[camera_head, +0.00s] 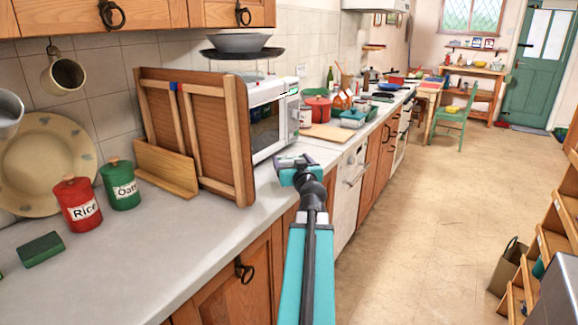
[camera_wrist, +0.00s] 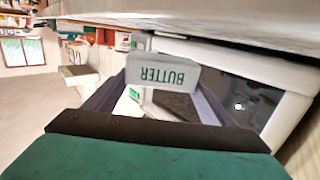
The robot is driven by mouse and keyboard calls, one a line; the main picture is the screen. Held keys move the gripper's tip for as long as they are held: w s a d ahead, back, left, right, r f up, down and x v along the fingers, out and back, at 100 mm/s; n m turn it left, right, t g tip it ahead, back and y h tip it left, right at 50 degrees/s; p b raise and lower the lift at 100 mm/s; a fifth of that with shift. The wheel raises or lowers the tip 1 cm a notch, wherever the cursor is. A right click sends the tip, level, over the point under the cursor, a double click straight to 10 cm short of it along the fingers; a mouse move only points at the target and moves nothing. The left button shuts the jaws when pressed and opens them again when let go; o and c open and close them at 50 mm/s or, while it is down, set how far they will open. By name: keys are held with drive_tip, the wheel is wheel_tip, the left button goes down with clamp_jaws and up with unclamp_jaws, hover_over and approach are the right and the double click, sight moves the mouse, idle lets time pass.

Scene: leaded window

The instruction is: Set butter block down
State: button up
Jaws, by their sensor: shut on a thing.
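The butter block (camera_wrist: 163,73) is a pale block with green "BUTTER" lettering, upside down in the wrist view. My gripper (camera_wrist: 160,88) is shut on it, one dark finger at each side. In the head view my gripper (camera_head: 296,167) is at the counter's front edge, in front of the white microwave (camera_head: 266,140). In that view the block is too small to tell apart clearly from the gripper. I cannot tell whether the block touches the counter (camera_head: 150,245).
A wooden rack (camera_head: 220,145) stands left of the microwave. A red Rice tin (camera_head: 80,203), a green Oats tin (camera_head: 121,184) and a green block (camera_head: 41,249) are farther left. A wooden board (camera_head: 325,132) lies beyond the microwave.

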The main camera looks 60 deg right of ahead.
sight(291, 162)
drive_tip(key=shift+s+a+f+b, duration=0.2)
drive_tip(key=shift+s+a+b, duration=0.35)
drive_tip(key=shift+b, duration=0.3)
drive_tip(key=shift+w+a+r+b, duration=0.1)
drive_tip(key=shift+b, duration=0.8)
drive_tip(key=b, duration=0.3)
drive_tip(key=shift+a, duration=0.25)
drive_tip(key=b+v, duration=0.1)
drive_tip(key=b, duration=0.4)
drive_tip(key=shift+s+a, duration=0.15)
drive_tip(key=shift+s, duration=0.1)
drive_tip(key=shift+s+a+b, duration=0.2)
drive_tip(key=shift+b, duration=0.95)
drive_tip(key=b+v, duration=0.1)
drive_tip(key=v, duration=0.1)
drive_tip(key=shift+s+a+r, duration=0.1)
drive_tip(key=shift+a, duration=0.25)
drive_tip(key=shift+w+a+r+b+v, duration=0.1)
drive_tip(key=shift+b+v, duration=0.75)
drive_tip(key=shift+b, duration=0.4)
drive_tip(key=shift+w+a+r+b+v, duration=0.1)
drive_tip(key=shift+b+v, duration=0.75)
drive_tip(key=shift+b, duration=0.45)
drive_tip(key=shift+w+a+r+b+v, duration=0.1)
drive_tip(key=shift+r+b+v, duration=0.05)
drive_tip(key=shift+b+v, duration=0.95)
drive_tip(key=shift+w+d, duration=0.15)
